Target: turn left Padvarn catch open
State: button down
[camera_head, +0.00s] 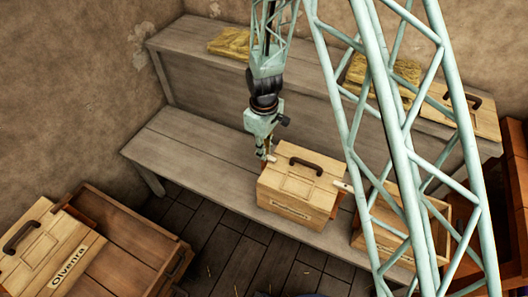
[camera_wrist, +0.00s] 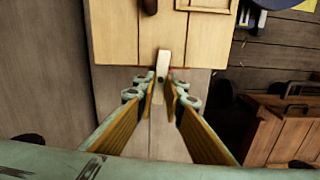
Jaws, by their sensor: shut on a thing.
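A pale wooden box (camera_head: 290,209) with a dark handle (camera_head: 306,163) on its lid stands on the low bench. The writing on its front label is too small to read. My gripper (camera_head: 265,150) is at the box's left end, pointing down. In the wrist view my gripper (camera_wrist: 165,88) is shut on the left catch (camera_wrist: 163,62), a small pale bar at the edge of the lid (camera_wrist: 125,35). The catch sticks out past the lid edge, between the fingertips. The fingers hide part of it. A right catch (camera_head: 342,186) shows at the box's other end.
An open crate (camera_head: 392,238) stands right of the box, partly behind my arm. A box labelled Olvenra (camera_head: 45,250) is at lower left beside an open wooden crate (camera_head: 130,215). Yellow bundles (camera_head: 232,42) lie on the upper shelf. The bench (camera_head: 190,145) left of the box is clear.

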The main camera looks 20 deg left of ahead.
jog(key=m, duration=0.4)
jog(key=shift+w, duration=0.1)
jog(key=m, duration=0.4)
jog(key=shift+d+b, duration=0.2)
jog(key=shift+b, duration=0.15)
jog(key=m, duration=0.5)
jog(key=shift+w+d, duration=0.1)
jog(key=shift+d+m, duration=0.1)
jog(key=shift+m, duration=1.7)
jog(key=c, duration=2.7)
grip_release()
jog(key=shift+r, duration=0.15)
